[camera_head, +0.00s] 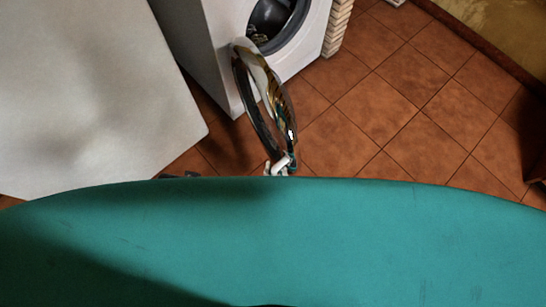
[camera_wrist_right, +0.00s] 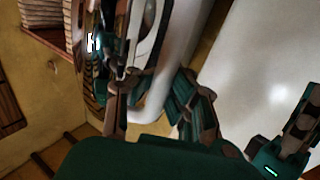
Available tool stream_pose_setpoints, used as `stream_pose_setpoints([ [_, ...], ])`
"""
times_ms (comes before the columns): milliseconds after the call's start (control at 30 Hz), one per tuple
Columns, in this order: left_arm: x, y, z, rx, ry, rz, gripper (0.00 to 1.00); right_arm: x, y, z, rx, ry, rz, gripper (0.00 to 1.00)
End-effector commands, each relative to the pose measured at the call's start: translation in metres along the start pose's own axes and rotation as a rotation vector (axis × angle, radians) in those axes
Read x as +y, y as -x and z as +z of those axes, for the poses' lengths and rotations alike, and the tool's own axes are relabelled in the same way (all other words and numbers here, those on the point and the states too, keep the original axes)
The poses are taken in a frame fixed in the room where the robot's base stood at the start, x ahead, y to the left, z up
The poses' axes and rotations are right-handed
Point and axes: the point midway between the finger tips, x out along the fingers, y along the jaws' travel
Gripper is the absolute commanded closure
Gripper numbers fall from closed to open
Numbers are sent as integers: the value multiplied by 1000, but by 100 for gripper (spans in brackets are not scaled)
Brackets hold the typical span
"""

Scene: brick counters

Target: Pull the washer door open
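The white washer (camera_head: 215,45) stands at the top of the head view with its round opening and dark drum showing. Its round door (camera_head: 262,100) is swung out well away from the front, seen nearly edge-on, with shiny glass. My right gripper (camera_head: 280,166) is at the door's outer edge, mostly hidden by my teal body. In the right wrist view, the fingers of my right gripper (camera_wrist_right: 155,108) stand apart, with the white door rim (camera_wrist_right: 155,92) between them; contact is unclear. A part that looks like my left arm (camera_wrist_right: 285,150) shows at the right; its finger state is unclear.
A pale flat counter top (camera_head: 85,90) fills the left of the head view, beside the washer. Brown tiled floor (camera_head: 400,110) is clear to the right. A brick pillar (camera_head: 338,25) stands right of the washer, and a yellow wall (camera_head: 500,30) at top right.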

Motion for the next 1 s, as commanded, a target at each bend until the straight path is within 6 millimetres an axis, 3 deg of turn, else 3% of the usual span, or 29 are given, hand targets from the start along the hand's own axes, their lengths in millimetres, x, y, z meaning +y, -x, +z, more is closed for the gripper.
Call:
stream_pose_setpoints([
  [33,1,0,0,-1,0,1,60,-2,10,5,-15,-3,-4,100],
  [200,2,0,0,-1,1,3,60,-2,10,5,-15,-4,-4,100],
  [300,1,0,-2,3,0,2,60,-2,9,5,-16,-4,-4,82],
  [500,1,0,-4,6,0,2,60,-2,6,4,-12,-4,-2,59],
  [800,-2,2,-5,11,1,-2,60,-2,8,3,-10,-4,-1,59],
  [1000,-1,1,-3,8,1,-1,60,-2,37,4,-14,-3,-2,59],
])
